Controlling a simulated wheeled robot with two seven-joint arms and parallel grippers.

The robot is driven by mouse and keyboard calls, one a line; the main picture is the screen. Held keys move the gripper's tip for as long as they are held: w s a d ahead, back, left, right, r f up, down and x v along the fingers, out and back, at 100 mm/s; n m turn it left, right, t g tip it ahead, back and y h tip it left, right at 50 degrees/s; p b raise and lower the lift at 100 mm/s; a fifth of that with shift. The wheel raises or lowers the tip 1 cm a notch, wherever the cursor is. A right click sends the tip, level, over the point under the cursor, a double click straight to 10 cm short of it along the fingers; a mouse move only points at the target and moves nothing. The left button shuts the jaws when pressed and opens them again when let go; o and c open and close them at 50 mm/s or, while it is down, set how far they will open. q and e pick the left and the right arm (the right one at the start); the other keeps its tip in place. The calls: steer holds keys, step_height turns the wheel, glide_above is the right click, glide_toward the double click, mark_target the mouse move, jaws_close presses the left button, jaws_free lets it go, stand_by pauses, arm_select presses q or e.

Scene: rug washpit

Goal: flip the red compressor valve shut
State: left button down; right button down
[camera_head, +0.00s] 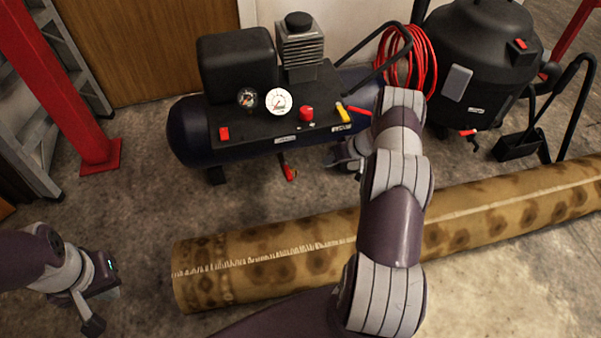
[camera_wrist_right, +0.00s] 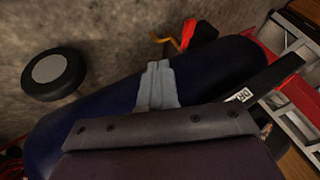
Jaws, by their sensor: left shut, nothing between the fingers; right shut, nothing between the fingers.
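The compressor (camera_head: 250,155) is a dark blue tank with a black top panel, standing by the back wall. A red valve lever (camera_head: 289,172) hangs below the tank's front side. The right wrist view shows a red lever (camera_wrist_right: 203,37) on a bent brass-coloured fitting beside the tank (camera_wrist_right: 100,110). My right gripper (camera_head: 335,162) is low at the tank's front, to the right of the lever and partly hidden by my arm. Its shut, empty fingers (camera_wrist_right: 159,68) are apart from the lever in the wrist view. My left gripper (camera_head: 93,325) is shut and empty at the lower left.
A rolled patterned rug (camera_head: 270,262) lies across the floor in front of the compressor. A black vacuum (camera_head: 485,70) and a coiled red hose (camera_head: 418,65) stand at right. A red post (camera_head: 62,80) and ladder are at left. A wheel (camera_wrist_right: 52,74) shows in the wrist view.

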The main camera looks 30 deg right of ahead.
mark_target(287, 171)
steer(key=w+a+f+b, duration=0.5)
steer(key=a+f+b, duration=0.2)
steer(key=f, duration=0.1)
steer(key=shift+w+a+b, duration=0.3)
steer(key=shift+w, duration=0.1)
steer(key=shift+a+r, duration=0.1)
